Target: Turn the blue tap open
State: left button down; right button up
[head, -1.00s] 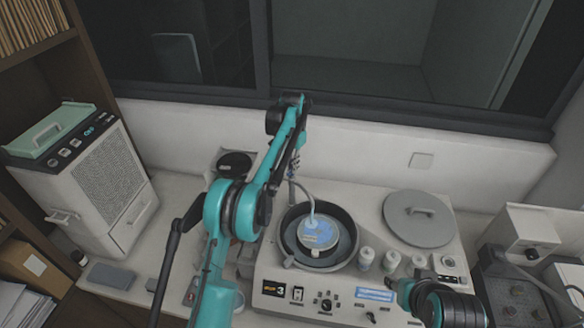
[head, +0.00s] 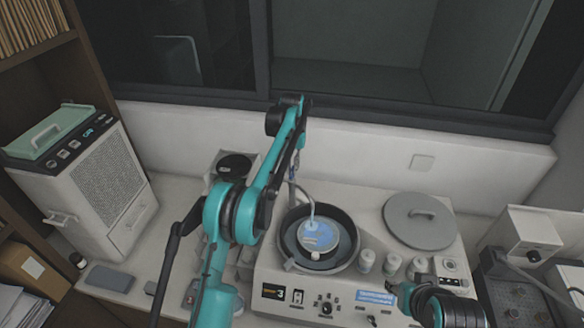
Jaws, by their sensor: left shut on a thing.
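My left gripper (head: 294,166) points down behind the round bowl of the grey-white machine and is small and partly hidden by my own forearm. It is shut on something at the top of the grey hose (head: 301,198). The blue tap cannot be made out clearly there; the gripper and arm cover that spot. The hose runs down to the blue-topped disc (head: 319,236) in the dark bowl (head: 346,216).
The machine (head: 270,262) has knobs on its front and several small white bottles (head: 392,264) beside the bowl. A round grey lid (head: 418,228) lies on its right. A white box unit (head: 90,190) stands left. A window wall closes the back.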

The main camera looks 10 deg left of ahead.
aim_at(292, 171)
pick_arm(q)
jog(key=c, duration=1.6)
grip_release()
jog(key=shift+r, duration=3.75)
